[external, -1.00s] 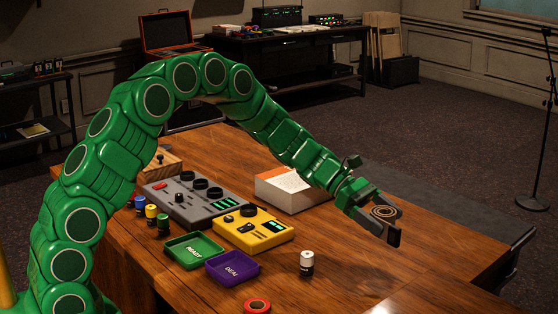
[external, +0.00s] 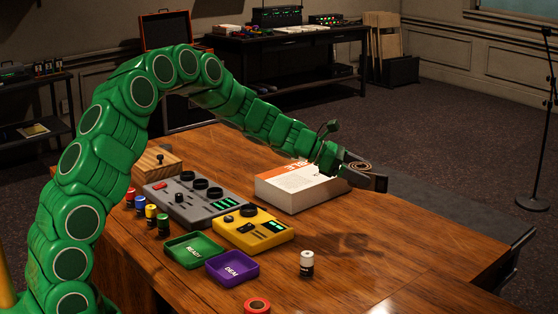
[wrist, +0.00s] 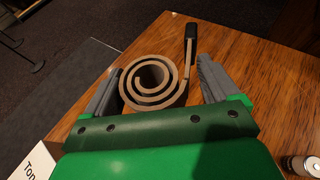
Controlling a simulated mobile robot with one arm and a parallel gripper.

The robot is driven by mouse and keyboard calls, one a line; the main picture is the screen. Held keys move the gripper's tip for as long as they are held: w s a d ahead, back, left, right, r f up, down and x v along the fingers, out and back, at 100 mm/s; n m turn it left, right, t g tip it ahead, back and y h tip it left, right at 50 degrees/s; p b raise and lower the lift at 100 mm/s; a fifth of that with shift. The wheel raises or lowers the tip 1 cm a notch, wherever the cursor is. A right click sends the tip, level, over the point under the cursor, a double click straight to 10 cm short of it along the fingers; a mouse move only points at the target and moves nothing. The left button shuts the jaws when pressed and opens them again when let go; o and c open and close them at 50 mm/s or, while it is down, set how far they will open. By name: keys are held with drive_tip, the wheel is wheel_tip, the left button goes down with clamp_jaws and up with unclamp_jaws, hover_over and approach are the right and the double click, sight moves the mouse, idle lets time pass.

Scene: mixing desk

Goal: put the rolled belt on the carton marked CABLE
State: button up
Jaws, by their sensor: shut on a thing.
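The rolled belt (external: 359,165) is a tan spiral held in my gripper (external: 364,176). In the wrist view the belt (wrist: 152,98) sits between the two grey fingers. The carton (external: 296,190), white and orange with lettering ending in "BLE", lies on the wooden desk. My gripper is above the desk just right of the carton's right end and partly covers that end from view. In the wrist view a white corner with black print, probably the carton (wrist: 36,164), shows at the lower left.
A yellow device (external: 252,229) and a grey mixer (external: 185,200) stand left of the carton. Green (external: 194,249) and purple (external: 232,268) trays, a small white-topped jar (external: 307,263) and a red roll (external: 257,305) lie nearer. The desk's right part is clear.

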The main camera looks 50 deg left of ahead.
drive_tip(key=w+a+n+t+y, duration=0.2)
drive_tip(key=a, duration=0.5)
drive_tip(key=w+a+n+t+y, duration=0.1)
drive_tip(key=w+a+n+y, duration=0.15)
drive_tip(key=a, duration=0.45)
drive_tip(key=n+t+y, duration=0.2)
drive_tip(key=n+y, duration=0.2)
hover_over(298, 174)
drive_tip(key=shift+d+f, duration=0.15)
drive_tip(key=shift+f, duration=3.85)
drive_tip(key=shift+f, duration=0.15)
drive_tip(key=o, duration=0.8)
